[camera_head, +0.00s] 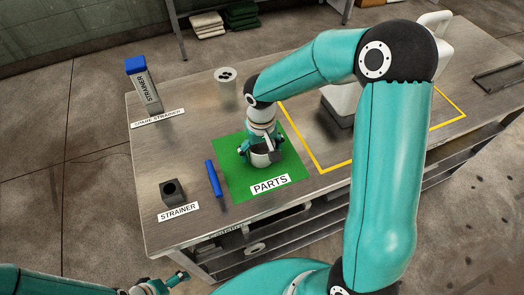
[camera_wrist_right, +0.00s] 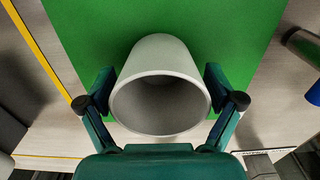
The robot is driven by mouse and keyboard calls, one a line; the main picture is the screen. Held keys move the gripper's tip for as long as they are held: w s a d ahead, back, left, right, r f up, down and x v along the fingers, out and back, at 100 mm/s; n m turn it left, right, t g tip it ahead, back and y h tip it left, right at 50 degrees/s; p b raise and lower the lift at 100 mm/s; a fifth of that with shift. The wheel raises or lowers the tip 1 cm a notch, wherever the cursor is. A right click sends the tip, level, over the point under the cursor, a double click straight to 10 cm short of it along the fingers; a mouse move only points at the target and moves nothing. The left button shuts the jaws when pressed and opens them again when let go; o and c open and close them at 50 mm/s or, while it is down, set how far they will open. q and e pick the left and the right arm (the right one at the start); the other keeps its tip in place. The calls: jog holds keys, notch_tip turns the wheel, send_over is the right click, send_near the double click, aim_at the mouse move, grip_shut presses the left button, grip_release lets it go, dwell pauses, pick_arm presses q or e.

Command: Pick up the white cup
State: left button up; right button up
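The white cup (camera_wrist_right: 158,90) is between the two fingers of my right gripper (camera_wrist_right: 160,88) in the right wrist view, its open mouth facing the camera. A finger pad lies against each side of it, with no visible gap. In the head view my right gripper (camera_head: 264,148) is over the green PARTS mat (camera_head: 238,185), with the cup (camera_head: 260,160) low between its fingers and partly hidden. I cannot tell whether the cup touches the mat. My left gripper (camera_head: 172,281) is off the table at the bottom left; its finger opening is unclear.
A blue rod (camera_head: 213,178) lies just left of the mat. A dark strainer block (camera_head: 173,194) and a blue-topped strainer box (camera_head: 143,85) stand further left. A pale canister (camera_head: 226,88) is behind the mat. A yellow outline (camera_head: 301,143) marks the table to the right.

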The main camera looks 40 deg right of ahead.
jog(key=c, duration=1)
jog(key=shift+r, duration=0.1)
